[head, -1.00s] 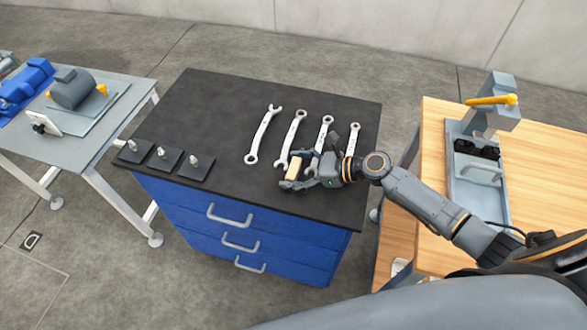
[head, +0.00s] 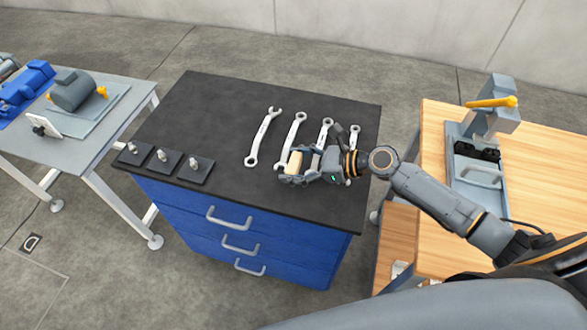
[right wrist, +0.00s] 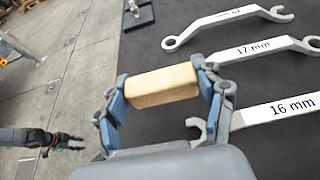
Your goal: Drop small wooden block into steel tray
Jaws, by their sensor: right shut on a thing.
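The small wooden block (head: 295,161) is held between the fingers of my right gripper (head: 293,170), over the front part of the black-topped blue cabinet (head: 235,130). In the right wrist view the block (right wrist: 162,85) lies crosswise between the blue finger pads of the right gripper (right wrist: 163,92), which is shut on it. The block appears to be above the cabinet top; the exact height is hard to tell. No steel tray can be made out for certain in either view.
Several wrenches lie on the cabinet top, among them one at the left (head: 264,138) and the 16 mm wrench (right wrist: 270,117). Small pegs on black plates (head: 162,158) stand at its left front edge. A wooden bench (head: 545,175) with a press is at right, a grey table (head: 100,125) at left.

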